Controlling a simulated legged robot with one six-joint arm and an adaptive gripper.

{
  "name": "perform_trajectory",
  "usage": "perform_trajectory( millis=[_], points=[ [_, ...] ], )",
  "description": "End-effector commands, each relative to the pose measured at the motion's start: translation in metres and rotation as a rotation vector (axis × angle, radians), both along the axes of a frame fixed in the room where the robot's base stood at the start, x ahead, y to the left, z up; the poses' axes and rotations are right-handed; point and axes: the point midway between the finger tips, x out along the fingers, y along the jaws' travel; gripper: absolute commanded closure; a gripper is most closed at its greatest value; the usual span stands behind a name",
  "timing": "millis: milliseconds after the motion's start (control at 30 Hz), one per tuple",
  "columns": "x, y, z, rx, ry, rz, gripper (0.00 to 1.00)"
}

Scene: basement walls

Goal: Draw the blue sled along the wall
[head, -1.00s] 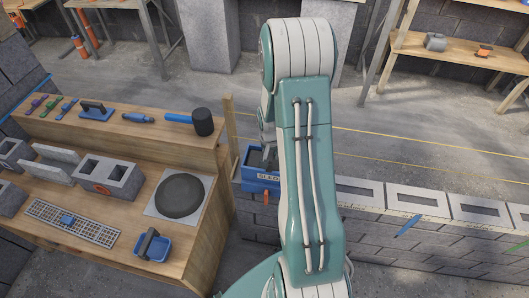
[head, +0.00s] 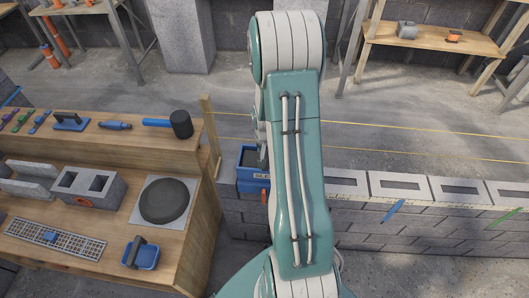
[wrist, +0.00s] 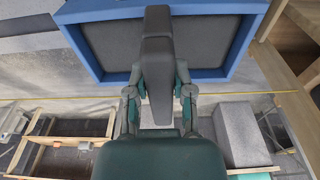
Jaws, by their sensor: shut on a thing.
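The blue sled (head: 245,186) sits on top of the grey block wall (head: 355,211), near its left end beside a wooden post. My arm hides its right part in the head view. In the wrist view the sled (wrist: 84,47) shows as a blue rim around a dark grey inside. In the head view my arm covers most of the gripper.
The wooden post (head: 209,135) stands just left of the sled. A yellow line (head: 420,150) runs behind the wall. The wall top to the right looks clear.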

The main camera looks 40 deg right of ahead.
Motion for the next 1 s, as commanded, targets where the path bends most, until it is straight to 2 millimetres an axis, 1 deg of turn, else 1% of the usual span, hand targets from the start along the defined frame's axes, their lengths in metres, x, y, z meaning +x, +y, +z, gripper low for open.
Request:
perform_trajectory(
  millis=[33, 1000],
  points=[
    [-0.006, -0.001, -0.003, 0.006, 0.009, -0.004, 1.00],
    [-0.056, -0.046, -0.004, 0.008, 0.008, -0.005, 1.00]
  ],
)
